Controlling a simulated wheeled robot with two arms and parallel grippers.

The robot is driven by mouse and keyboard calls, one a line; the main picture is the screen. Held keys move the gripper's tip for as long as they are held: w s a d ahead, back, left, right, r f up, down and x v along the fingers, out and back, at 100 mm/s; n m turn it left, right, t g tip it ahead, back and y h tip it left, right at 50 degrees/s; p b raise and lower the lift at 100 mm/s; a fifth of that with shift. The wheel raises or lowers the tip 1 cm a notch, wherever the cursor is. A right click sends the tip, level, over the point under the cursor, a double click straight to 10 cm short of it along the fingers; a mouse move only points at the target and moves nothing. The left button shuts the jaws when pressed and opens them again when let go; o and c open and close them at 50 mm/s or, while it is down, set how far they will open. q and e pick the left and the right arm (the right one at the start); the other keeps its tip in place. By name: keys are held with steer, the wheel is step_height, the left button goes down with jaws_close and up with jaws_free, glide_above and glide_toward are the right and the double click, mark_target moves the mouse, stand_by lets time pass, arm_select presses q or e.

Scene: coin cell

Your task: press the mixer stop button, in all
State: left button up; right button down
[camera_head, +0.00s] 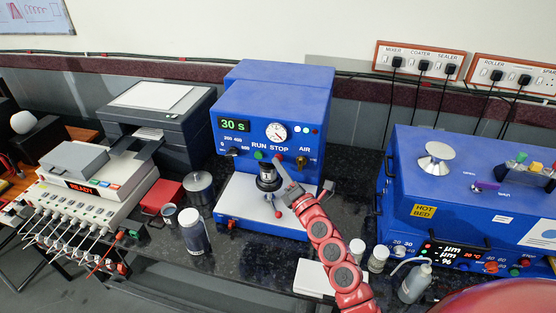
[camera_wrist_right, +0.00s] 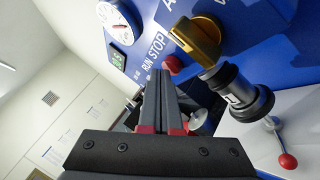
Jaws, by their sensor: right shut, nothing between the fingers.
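The blue mixer (camera_head: 275,95) stands at the centre of the bench, its display (camera_head: 235,125) reading "30 s". The red stop button (camera_wrist_right: 173,64) shows under the word STOP in the wrist view, next to the fingertips. My right gripper (camera_head: 281,169) is shut and empty, pointing up at the panel. Its fingertips (camera_wrist_right: 160,76) are very close to the stop button; I cannot tell whether they touch. My left gripper is not in view.
A brass knob (camera_wrist_right: 198,38) and a black cylindrical head (camera_wrist_right: 240,95) stick out close to my right fingers. A red-tipped lever (camera_wrist_right: 287,160) is below. A white-lidded jar (camera_head: 195,232) stands front left, and small bottles (camera_head: 378,258) stand near my right arm.

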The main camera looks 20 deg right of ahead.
steer(key=shift+w+d, duration=0.15)
steer(key=shift+w, duration=0.05)
stand_by(0.3)
steer(key=shift+s, duration=0.1)
steer(key=shift+s+a+p, duration=0.4)
steer(key=shift+s+a, duration=0.05)
steer(key=shift+s, duration=0.2)
steer(key=s+a+p, duration=0.1)
steer(key=s, duration=0.1)
steer(key=s+a+p, duration=0.1)
steer(key=s, duration=0.1)
steer(key=shift+a, duration=0.4)
stand_by(0.8)
